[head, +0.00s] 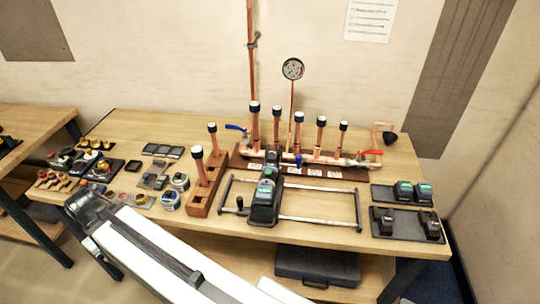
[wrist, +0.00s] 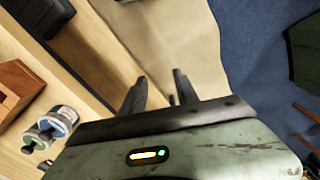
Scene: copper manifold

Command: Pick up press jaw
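Two dark press jaws (head: 386,223) and (head: 430,226) appear to stand on a dark tray (head: 408,236) at the right front of the bench in the head view; their details are too small to make out. My gripper (wrist: 158,85) shows in the wrist view with two dark fingers apart and nothing between them. It points past the bench's front edge toward the floor. No press jaw shows in the wrist view. In the head view my arm reaches to the left front of the bench, far from the jaws, and the gripper's fingers cannot be made out.
A press tool (head: 266,198) lies across a metal frame (head: 320,219) mid-bench, before the copper manifold (head: 310,158). Batteries (head: 404,190) sit behind the jaws. A wooden block (head: 203,190) and cans (head: 171,200) stand left. A dark case (head: 316,267) lies on the lower shelf.

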